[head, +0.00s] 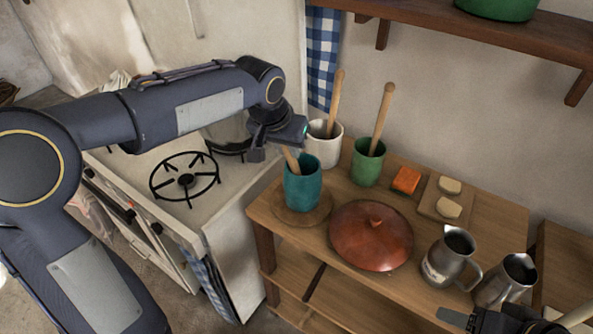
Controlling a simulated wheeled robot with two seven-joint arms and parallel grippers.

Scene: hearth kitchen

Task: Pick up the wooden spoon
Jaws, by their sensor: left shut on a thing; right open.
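A wooden spoon (291,160) stands tilted in a teal cup (302,188), which rests on a round wooden board (318,216) at the counter's left end. Only a short piece of its handle shows; its lower end is hidden inside the cup. My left gripper (281,147) is just above the cup, shut on the top of this handle. My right gripper (468,318) is at the bottom right edge, open and partly cut off, close to the metal jugs.
A white cup (324,148) and a green cup (367,166) behind hold other wooden handles. A lidded red-brown dish (371,237), metal jugs (450,258), an orange block (406,181) and a small board (430,207) crowd the counter. The stove (184,222) is left; a shelf (470,26) hangs above.

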